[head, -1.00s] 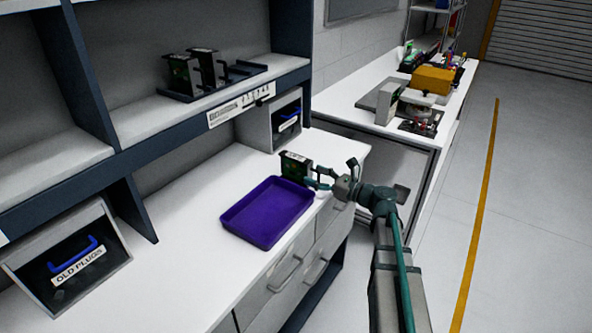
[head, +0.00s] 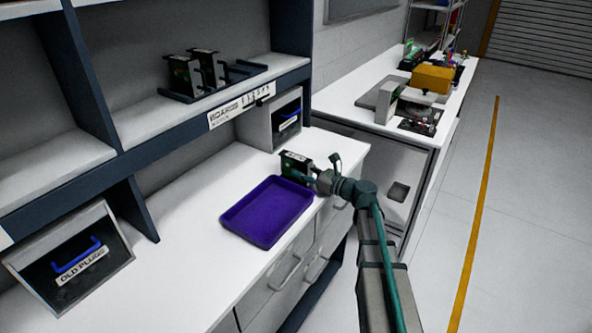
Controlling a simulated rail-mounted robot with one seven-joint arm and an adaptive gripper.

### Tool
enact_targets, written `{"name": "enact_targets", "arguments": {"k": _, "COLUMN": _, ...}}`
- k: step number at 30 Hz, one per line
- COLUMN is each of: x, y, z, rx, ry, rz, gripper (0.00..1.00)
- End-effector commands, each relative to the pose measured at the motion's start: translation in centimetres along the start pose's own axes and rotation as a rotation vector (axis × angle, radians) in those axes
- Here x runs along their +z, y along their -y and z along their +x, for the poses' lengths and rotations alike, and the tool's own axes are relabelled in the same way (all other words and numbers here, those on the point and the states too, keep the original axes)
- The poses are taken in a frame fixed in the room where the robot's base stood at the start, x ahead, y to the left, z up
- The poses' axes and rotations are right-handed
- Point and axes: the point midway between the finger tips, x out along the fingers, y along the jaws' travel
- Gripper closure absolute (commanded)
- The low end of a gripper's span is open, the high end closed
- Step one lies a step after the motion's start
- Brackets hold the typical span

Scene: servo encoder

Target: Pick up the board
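A board (head: 293,164), green and dark with a pale label on top, stands upright on the white counter just behind the purple tray. My gripper (head: 312,179) is at the right side of this board, very close to it or touching it. The fingertips are small and partly hidden against the board, so I cannot tell whether they are around it or closed on it. Similar boards (head: 187,76) stand in a dark rack on the shelf above a "BOARDS" label.
The empty purple tray (head: 232,217) lies at the counter's front edge. A grey bin with a blue handle (head: 289,122) stands behind the board. An "OLD PLUGS" bin (head: 110,225) is at the left. A second bench (head: 345,98) with equipment is at the right. The counter left of the tray is clear.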

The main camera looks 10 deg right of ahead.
Motion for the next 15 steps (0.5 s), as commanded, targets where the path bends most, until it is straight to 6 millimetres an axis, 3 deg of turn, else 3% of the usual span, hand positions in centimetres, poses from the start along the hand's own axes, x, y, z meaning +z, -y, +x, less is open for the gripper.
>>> {"name": "enact_targets", "arguments": {"k": 1, "x": 0.00, "y": 0.00, "z": -0.01, "rx": 0.000, "ry": 0.000, "rz": 0.000, "gripper": 0.75}}
{"name": "enact_targets", "arguments": {"k": 6, "x": 0.05, "y": 0.00, "z": -0.02, "rx": 0.000, "ry": 0.001, "rz": 0.000, "gripper": 1.00}}
{"name": "enact_targets", "arguments": {"k": 15, "x": 0.22, "y": 0.00, "z": -0.02, "rx": 0.000, "ry": 0.001, "rz": 0.000, "gripper": 1.00}}
